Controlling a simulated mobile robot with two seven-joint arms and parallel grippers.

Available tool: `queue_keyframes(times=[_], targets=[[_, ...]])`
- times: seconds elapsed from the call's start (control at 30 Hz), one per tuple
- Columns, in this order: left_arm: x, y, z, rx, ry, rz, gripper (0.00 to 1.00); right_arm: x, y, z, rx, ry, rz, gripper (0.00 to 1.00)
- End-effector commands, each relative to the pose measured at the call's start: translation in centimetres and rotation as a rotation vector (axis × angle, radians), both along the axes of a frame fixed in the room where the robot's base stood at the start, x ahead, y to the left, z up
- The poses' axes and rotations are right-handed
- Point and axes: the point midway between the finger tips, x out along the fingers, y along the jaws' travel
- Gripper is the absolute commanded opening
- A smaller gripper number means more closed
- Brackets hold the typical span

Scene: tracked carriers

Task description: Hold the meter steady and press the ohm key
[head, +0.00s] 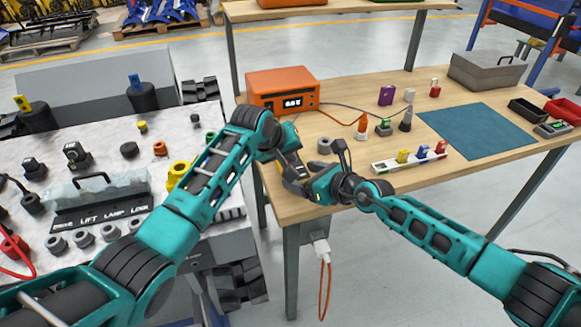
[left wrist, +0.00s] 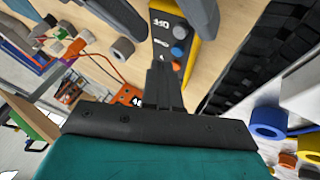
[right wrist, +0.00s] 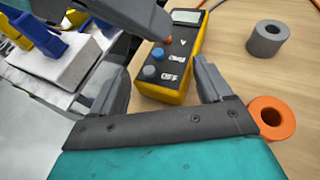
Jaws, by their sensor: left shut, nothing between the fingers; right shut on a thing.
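The meter (right wrist: 185,62) is a yellow handheld case with a dark face, a small screen and a column of coloured keys. It lies on the wooden bench and also shows in the left wrist view (left wrist: 190,62). My right gripper (right wrist: 165,72) is shut on the meter, one finger on each side. A blue key (right wrist: 158,53) sits beside a middle label too small to read surely. My left gripper (left wrist: 160,62) is shut and empty, its fingertips over the meter's face. I cannot tell whether they touch a key. In the head view the arms mostly hide the meter.
An orange bench instrument (head: 283,88) stands behind the grippers. A grey ring (right wrist: 267,38) and an orange ring (right wrist: 272,117) lie near the meter. A white strip with coloured blocks (head: 410,160) is to the right. A blue mat (head: 477,130) lies farther right.

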Motion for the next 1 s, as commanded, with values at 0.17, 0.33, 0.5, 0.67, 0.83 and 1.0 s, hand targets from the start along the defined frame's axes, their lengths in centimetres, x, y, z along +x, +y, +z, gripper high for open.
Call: queue_keyframes(times=[0.17,0.33,0.5,0.67,0.83,1.0], targets=[[0.0,0.0,-0.1,0.0,0.0,0.0,0.0,-0.1,0.0,-0.1,-0.001,0.002,0.001,0.34],[0.0,0.0,-0.6,0.0,0.002,0.001,0.0,-0.1,0.0,-0.1,-0.001,0.002,0.001,0.34],[0.0,0.0,-0.9,0.0,0.0,0.0,0.0,-0.1,0.0,-0.1,-0.001,0.002,0.001,0.34],[0.0,0.0,-0.9,0.0,0.0,0.0,0.0,-0.1,0.0,-0.1,-0.001,0.002,0.001,0.34],[0.0,0.0,-0.9,0.0,0.0,0.0,0.0,-0.1,0.0,-0.1,-0.001,0.002,0.001,0.34],[0.0,0.0,-1.1,0.0,0.001,0.0,0.0,-0.1,0.0,-0.1,-0.001,0.002,0.001,0.34]])
